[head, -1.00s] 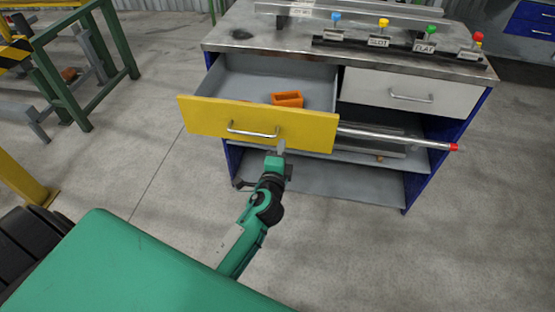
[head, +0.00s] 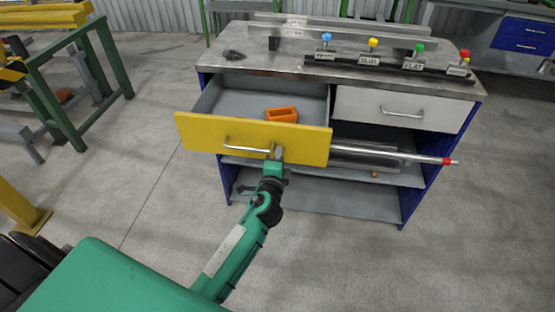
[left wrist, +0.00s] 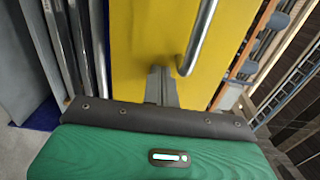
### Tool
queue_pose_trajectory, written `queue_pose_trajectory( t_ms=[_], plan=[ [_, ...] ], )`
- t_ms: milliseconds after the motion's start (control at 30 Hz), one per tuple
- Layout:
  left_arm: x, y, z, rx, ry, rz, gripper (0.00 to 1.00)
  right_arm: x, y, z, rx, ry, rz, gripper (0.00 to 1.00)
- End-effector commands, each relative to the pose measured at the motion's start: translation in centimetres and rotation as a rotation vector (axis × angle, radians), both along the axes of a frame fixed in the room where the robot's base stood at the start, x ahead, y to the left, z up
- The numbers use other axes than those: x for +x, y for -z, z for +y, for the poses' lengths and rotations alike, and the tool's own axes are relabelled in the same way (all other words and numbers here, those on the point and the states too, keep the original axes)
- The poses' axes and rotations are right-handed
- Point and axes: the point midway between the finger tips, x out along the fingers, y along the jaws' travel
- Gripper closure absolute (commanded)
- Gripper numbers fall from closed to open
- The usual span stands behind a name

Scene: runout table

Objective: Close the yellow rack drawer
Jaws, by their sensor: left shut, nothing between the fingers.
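The yellow drawer (head: 305,143) of the rack stands pulled out at the left of the cabinet in the head view. An orange bin (head: 282,115) lies inside it. Its metal handle (head: 247,147) runs across the front. My left gripper (head: 278,153) is shut and empty, its fingertips at the right end of the handle, at or very near the yellow front. In the left wrist view the shut fingers (left wrist: 161,84) are beside the handle (left wrist: 199,38), against the yellow front (left wrist: 146,32); contact is hard to tell. My right gripper is not in view.
A closed white drawer (head: 400,108) is to the right. The cabinet top (head: 275,64) bears several coloured knobs. Grey floor in front is clear.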

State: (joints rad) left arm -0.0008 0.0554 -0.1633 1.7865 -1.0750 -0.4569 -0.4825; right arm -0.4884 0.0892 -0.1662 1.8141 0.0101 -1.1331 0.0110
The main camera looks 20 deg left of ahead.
Motion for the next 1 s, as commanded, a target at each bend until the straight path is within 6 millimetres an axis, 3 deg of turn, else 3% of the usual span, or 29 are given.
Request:
queue_pose_trajectory(
  t_ms=[367,600,1000],
  plan=[
    [9.1,0.1,2.2,0.002,-0.001,-0.004,1.0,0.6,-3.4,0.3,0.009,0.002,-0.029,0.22],
    [14.9,0.3,3.6,0.002,-0.002,-0.003,1.0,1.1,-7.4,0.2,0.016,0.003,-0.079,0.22],
    [20.9,0.2,5.1,0.0,-0.001,-0.002,1.0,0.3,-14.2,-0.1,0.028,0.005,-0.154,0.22]
  ],
)
